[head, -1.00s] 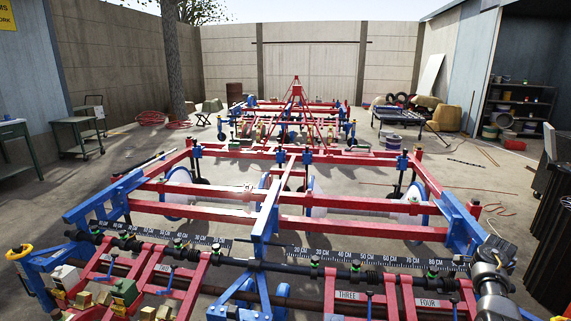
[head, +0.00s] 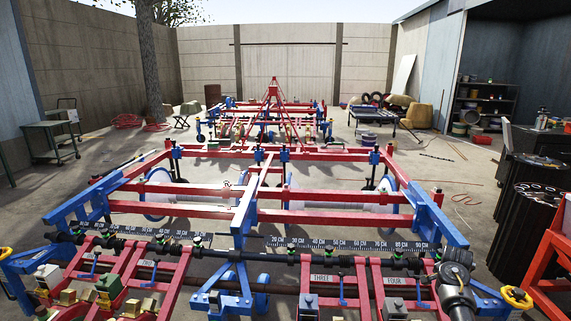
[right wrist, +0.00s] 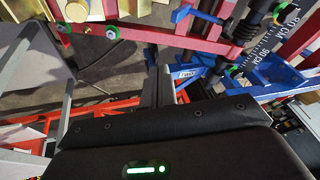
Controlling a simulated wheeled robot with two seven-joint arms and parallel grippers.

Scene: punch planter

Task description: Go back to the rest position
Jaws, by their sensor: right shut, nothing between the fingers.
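The planter (head: 300,217), a long red and blue frame with a black ruler bar marked in centimetres, spans the head view. Red row arms with labels such as THREE and FOUR hang at its near side. My right arm shows at the lower right of the head view, over the planter's right end; its fingertips cannot be made out there. In the right wrist view my right gripper (right wrist: 162,88) is shut and empty, with blue and red planter parts (right wrist: 200,70) beyond it. My left gripper is in neither view.
Black ribbed bins (head: 522,230) and an orange-red frame (head: 550,255) stand close on the right. A yellow ring handle (head: 517,298) is at the planter's near right end. A green cart (head: 52,140) stands at the left.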

